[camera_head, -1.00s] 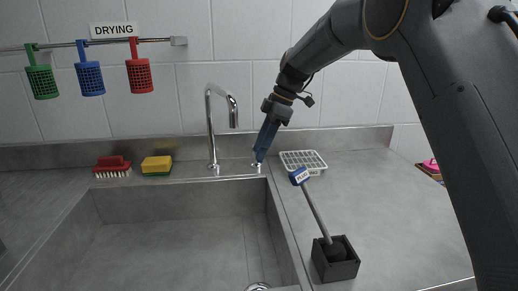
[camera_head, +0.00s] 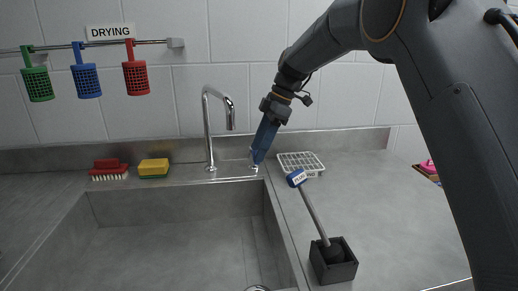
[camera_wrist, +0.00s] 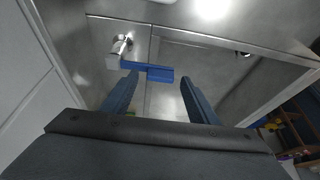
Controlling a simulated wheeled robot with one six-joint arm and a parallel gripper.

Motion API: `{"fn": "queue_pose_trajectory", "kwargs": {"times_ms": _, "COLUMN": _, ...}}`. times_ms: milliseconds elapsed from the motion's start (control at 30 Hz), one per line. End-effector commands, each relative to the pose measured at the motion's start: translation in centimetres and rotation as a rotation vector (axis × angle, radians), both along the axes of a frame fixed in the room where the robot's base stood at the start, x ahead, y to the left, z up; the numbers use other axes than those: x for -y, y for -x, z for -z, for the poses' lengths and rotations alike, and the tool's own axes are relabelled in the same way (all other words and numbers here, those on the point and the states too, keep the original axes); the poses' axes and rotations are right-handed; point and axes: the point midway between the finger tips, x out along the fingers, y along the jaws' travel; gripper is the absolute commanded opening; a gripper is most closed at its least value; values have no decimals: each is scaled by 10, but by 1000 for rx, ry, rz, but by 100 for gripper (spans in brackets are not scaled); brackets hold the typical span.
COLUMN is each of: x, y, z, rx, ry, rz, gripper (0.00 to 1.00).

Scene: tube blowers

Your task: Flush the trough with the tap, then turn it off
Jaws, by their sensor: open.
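The chrome tap (camera_head: 208,125) stands upright behind the grey metal trough (camera_head: 110,206), its spout bent over to the right. No water shows at the spout. A small chrome valve (camera_head: 254,168) stands right of the tap, under my gripper (camera_head: 257,156). In the wrist view the chrome valve (camera_wrist: 120,46) has a blue lever (camera_wrist: 155,72) reaching to the right. My gripper (camera_wrist: 158,92) is open there, with the lever just beyond and between its two fingertips. I cannot tell whether either finger touches the lever.
A red brush (camera_head: 108,169) and a yellow sponge (camera_head: 154,167) lie on the ledge left of the tap. A white rack (camera_head: 302,161) and a plunger (camera_head: 314,215) in a black box (camera_head: 334,269) stand right of the trough. Baskets hang on a wall rail (camera_head: 108,44).

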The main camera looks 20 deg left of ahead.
Motion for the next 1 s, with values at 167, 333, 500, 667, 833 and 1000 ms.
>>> {"fn": "queue_pose_trajectory", "kwargs": {"times_ms": 167, "x": 10, "y": -6, "z": -26, "rx": 4, "ry": -2, "rz": 1, "gripper": 54}}
{"fn": "queue_pose_trajectory", "kwargs": {"times_ms": 333, "x": 19, "y": -10, "z": -50, "rx": 4, "ry": -2, "rz": 1, "gripper": 54}}
{"fn": "queue_pose_trajectory", "kwargs": {"times_ms": 500, "x": 24, "y": -12, "z": -63, "rx": 2, "ry": -1, "rz": 1, "gripper": 54}}
{"fn": "queue_pose_trajectory", "kwargs": {"times_ms": 667, "x": 25, "y": -11, "z": -66, "rx": 1, "ry": 0, "rz": 0, "gripper": 54}}
{"fn": "queue_pose_trajectory", "kwargs": {"times_ms": 833, "x": 25, "y": -11, "z": -66, "rx": 1, "ry": 0, "rz": 0, "gripper": 54}}
{"fn": "queue_pose_trajectory", "kwargs": {"times_ms": 1000, "x": 24, "y": -8, "z": -77, "rx": 1, "ry": 0, "rz": 0, "gripper": 54}}
